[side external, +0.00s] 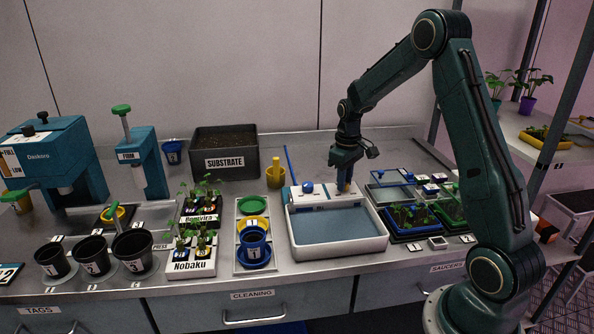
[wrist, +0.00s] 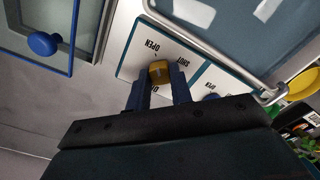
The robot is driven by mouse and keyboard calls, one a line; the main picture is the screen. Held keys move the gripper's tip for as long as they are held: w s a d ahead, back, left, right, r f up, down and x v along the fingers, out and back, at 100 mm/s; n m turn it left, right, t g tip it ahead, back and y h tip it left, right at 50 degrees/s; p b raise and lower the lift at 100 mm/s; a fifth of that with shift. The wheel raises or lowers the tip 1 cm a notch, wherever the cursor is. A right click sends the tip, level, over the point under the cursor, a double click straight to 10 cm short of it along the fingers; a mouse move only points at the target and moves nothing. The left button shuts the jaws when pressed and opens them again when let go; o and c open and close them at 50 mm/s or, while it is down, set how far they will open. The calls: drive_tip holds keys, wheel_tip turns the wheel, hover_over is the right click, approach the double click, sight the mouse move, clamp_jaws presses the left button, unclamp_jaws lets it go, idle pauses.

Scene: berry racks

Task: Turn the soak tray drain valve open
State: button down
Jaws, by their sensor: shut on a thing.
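The soak tray (side external: 340,250) is a white basin of bluish water in the middle of the bench. Its white back panel carries the drain valve, a yellow knob (side external: 347,187). In the wrist view the yellow knob (wrist: 159,72) sits on a white plate (wrist: 132,66) printed OPEN and SHUT. My gripper (side external: 345,180) points down over the panel. In the wrist view its blue fingers (wrist: 160,88) are shut on the knob, one on each side. The knob has a small pale mark, but I cannot tell which label it points at. The fingers hide part of the plate's lettering.
A blue knob (side external: 308,187) is on the panel to the left. A blue-framed clear lid (side external: 390,177) stands right of my gripper. Seedling trays (side external: 412,220) sit right of the basin, and a yellow cup (side external: 276,176) and substrate bin (side external: 224,153) stand to the left.

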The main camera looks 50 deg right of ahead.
drive_tip(key=shift+n, duration=0.4)
drive_tip(key=shift+r, duration=0.1)
drive_tip(key=c, duration=1.3)
unclamp_jaws()
drive_tip(key=shift+o, duration=0.2)
wheel_tip(320, 180, up, 14)
drive_tip(key=shift+a, duration=0.1)
